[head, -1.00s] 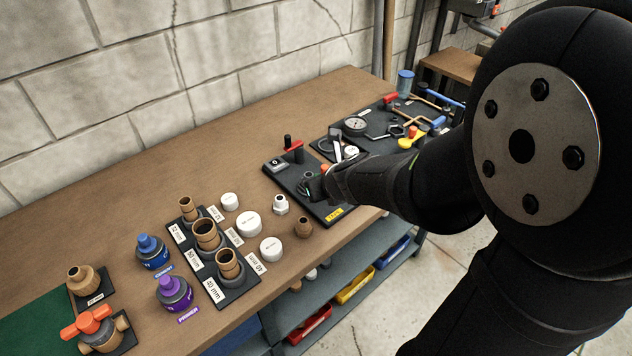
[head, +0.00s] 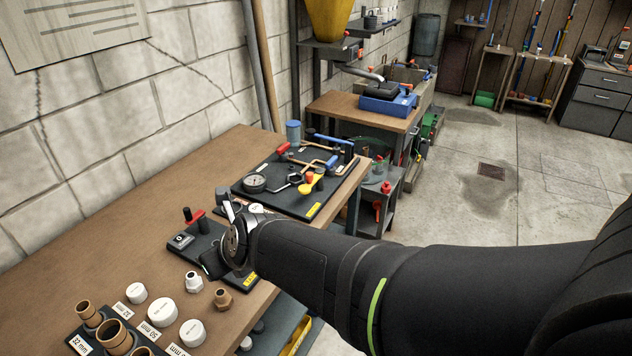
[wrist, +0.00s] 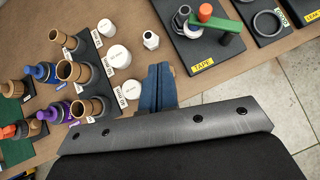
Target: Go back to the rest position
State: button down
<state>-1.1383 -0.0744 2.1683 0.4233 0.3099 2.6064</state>
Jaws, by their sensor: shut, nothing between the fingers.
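My gripper (wrist: 158,72) shows in the wrist view with its two blue fingers shut together and nothing between them. It is above the workbench (wrist: 205,100) near its front edge, between the white fittings and the black board labelled TAPE (wrist: 228,50). In the head view my arm reaches in from the right to the bench, and its wrist is in front of the same small board (head: 178,255). The fingers cannot be made out there.
A larger tool board (head: 255,207) with a gauge lies beyond my wrist. Open floor (head: 530,185) is at the right.

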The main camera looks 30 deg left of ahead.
jog(key=shift+s+d+r, duration=0.15)
jog(key=shift+r, duration=0.05)
dwell(0.6)
jog(key=w+a+f, duration=0.3)
jog(key=w+f, duration=0.1)
jog(key=f, duration=0.2)
jog(key=shift+w+a, duration=0.2)
jog(key=shift+a, duration=0.2)
dwell(0.6)
jog(key=w+d+f+n+g, duration=0.1)
jog(key=w+d+n+g, duration=0.1)
jog(key=w+d+n, duration=0.1)
jog(key=shift+w+d+f, duration=0.15)
jog(key=shift+w+d, duration=0.45)
jog(key=shift+w, duration=0.7)
dwell(1.7)
